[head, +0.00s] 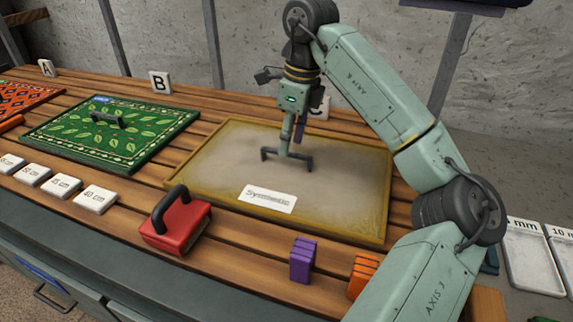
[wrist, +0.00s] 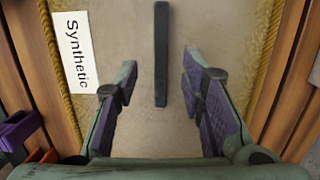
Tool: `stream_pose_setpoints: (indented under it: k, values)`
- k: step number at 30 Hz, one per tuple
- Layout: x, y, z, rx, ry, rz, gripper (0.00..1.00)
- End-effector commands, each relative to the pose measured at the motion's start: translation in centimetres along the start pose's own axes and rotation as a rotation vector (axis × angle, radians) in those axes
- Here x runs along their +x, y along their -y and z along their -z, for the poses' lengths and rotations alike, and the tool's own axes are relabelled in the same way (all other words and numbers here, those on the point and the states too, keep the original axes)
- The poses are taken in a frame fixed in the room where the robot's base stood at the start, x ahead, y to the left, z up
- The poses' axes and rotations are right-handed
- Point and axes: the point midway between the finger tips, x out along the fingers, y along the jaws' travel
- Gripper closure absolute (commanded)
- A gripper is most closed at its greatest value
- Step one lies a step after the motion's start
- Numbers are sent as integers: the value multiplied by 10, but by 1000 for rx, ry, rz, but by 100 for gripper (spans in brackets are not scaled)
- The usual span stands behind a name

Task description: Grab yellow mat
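The yellow mat (head: 378,215) lies flat on the slatted table, with a gold rope-like border, a dusty beige middle and a white "Synthetic" label (head: 267,199). A dark handle (head: 268,153) stands up from its middle. In the wrist view the handle (wrist: 161,50) runs lengthwise between my two purple-padded fingers, with a gap on each side. My gripper (head: 290,142) points down over the handle in the head view; it also shows in the wrist view (wrist: 160,72), open and empty. Part of the handle is hidden behind a finger in the head view.
A green leaf-patterned mat (head: 75,143) and an orange mat (head: 22,95) lie to the left. A red handled block (head: 175,228), purple blocks (head: 302,260) and orange blocks (head: 363,275) stand along the front edge. White thickness tiles (head: 95,199) lie at the front left.

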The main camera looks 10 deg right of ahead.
Motion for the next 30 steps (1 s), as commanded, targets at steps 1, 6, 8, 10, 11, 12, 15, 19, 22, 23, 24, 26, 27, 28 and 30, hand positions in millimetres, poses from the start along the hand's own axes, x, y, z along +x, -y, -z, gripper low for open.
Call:
stream_pose_setpoints:
  k: [1, 6, 8, 10, 11, 12, 15, 19, 22, 23, 24, 26, 27, 28, 30]
  values:
    - [5, -1, 0, -2, 1, -5, 63]
    - [31, 0, 0, -1, 1, -5, 63]
    - [38, 0, 0, -2, 0, -4, 63]
    - [43, 0, 0, -1, 1, -2, 63]
    - [44, 0, 0, -1, 1, -2, 63]
    - [45, 0, 0, -1, 1, -2, 63]
    - [45, 0, 0, -1, 1, -2, 63]
    - [45, 0, 0, -1, 0, -2, 67]
    - [45, 0, 0, -1, 0, -1, 74]
    - [45, 0, 0, -1, 0, -1, 76]
    - [45, 0, 0, -1, 0, -2, 79]
    - [45, 0, 0, -1, 0, -1, 83]
    - [45, 0, 0, -1, 0, -1, 85]
    - [45, 0, 0, -1, 0, -1, 87]
    - [45, 0, 0, -1, 0, -1, 92]
